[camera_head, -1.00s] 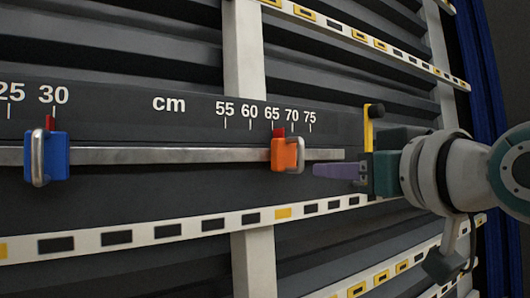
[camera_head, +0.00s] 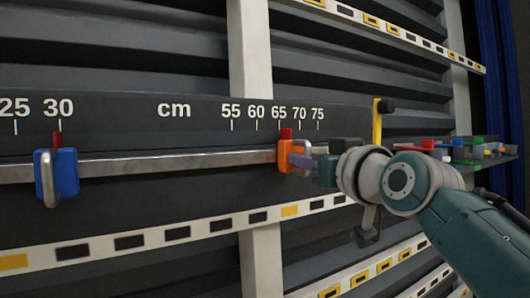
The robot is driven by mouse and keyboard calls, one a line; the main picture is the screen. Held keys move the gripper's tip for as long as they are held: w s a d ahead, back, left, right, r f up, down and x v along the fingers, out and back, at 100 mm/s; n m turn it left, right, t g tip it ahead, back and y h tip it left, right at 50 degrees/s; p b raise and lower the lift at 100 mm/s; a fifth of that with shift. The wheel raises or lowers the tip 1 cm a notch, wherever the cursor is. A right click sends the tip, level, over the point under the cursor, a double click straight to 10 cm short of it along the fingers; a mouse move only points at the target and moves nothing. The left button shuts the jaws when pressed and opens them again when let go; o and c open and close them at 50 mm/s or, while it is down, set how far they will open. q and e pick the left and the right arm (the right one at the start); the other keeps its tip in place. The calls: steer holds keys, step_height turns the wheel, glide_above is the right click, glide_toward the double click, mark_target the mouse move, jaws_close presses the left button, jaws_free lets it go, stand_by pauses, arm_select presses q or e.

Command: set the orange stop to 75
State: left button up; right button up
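The orange stop (camera_head: 288,157) sits on the metal rail (camera_head: 190,161) below a dark scale marked in cm. Its red pointer (camera_head: 285,134) stands just right of the 65 mark, and the 75 mark (camera_head: 318,113) is further right. A metal loop handle (camera_head: 300,155) is on the stop's right side. My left gripper is not in view.
A blue stop (camera_head: 57,175) is on the same rail near 30. A yellow upright piece with a black knob (camera_head: 380,118) stands past the scale's right end. Small coloured parts (camera_head: 475,150) sit far right. The rail between the two stops is clear.

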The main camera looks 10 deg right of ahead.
steer(key=shift+w, duration=0.1)
steer(key=shift+c, duration=0.3)
jaws_close()
stand_by(1.1)
